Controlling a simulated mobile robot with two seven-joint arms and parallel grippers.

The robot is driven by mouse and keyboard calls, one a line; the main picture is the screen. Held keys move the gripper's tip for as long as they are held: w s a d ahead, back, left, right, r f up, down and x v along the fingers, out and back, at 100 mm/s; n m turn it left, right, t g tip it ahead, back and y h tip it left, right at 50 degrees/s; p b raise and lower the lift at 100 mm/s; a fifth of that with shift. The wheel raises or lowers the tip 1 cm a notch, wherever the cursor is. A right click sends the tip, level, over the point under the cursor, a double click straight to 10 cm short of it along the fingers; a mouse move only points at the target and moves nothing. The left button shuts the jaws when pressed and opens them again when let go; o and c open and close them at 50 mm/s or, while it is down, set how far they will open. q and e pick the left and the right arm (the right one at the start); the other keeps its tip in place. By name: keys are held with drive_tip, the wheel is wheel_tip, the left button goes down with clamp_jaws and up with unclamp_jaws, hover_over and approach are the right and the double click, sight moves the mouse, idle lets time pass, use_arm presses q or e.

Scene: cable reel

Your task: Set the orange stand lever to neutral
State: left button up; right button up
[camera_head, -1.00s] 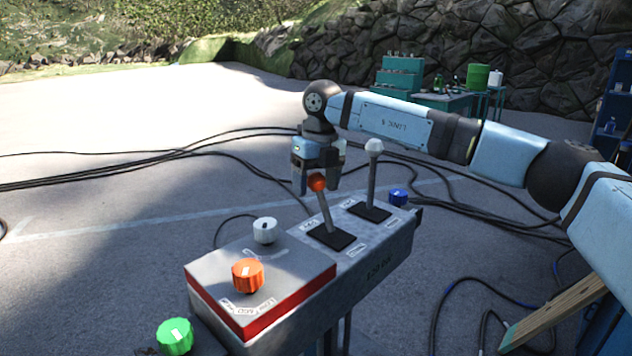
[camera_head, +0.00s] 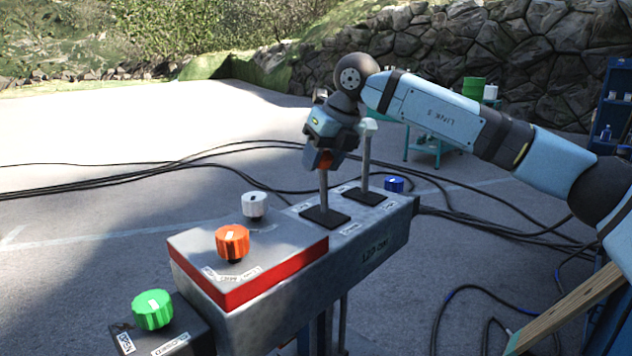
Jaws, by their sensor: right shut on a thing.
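The orange stand lever is a grey stick (camera_head: 323,190) rising from a black base plate (camera_head: 325,217) on the grey control box (camera_head: 372,228). It stands about upright. Its orange knob (camera_head: 325,161) shows only in part between my gripper's fingers. My right gripper (camera_head: 324,164) comes down from above and is shut on the orange knob. The labels beside the lever are too small to read. My left gripper is not in view.
A white-knobbed lever (camera_head: 366,160) stands close behind and right of my gripper. A blue knob (camera_head: 393,185) is at the box's far end. White (camera_head: 254,205), orange (camera_head: 232,242) and green (camera_head: 153,309) knobs are nearer. Black cables lie on the ground.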

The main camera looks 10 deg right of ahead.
drive_tip(key=shift+s+d+f+b, duration=0.1)
drive_tip(key=shift+s+d+b, duration=0.05)
drive_tip(key=shift+s+b, duration=0.15)
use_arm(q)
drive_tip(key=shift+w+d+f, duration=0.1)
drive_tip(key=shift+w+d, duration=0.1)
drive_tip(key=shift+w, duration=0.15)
use_arm(e)
drive_tip(key=o, duration=1.3)
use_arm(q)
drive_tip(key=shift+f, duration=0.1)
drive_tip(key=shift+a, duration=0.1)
use_arm(e)
drive_tip(key=shift+r, duration=0.2)
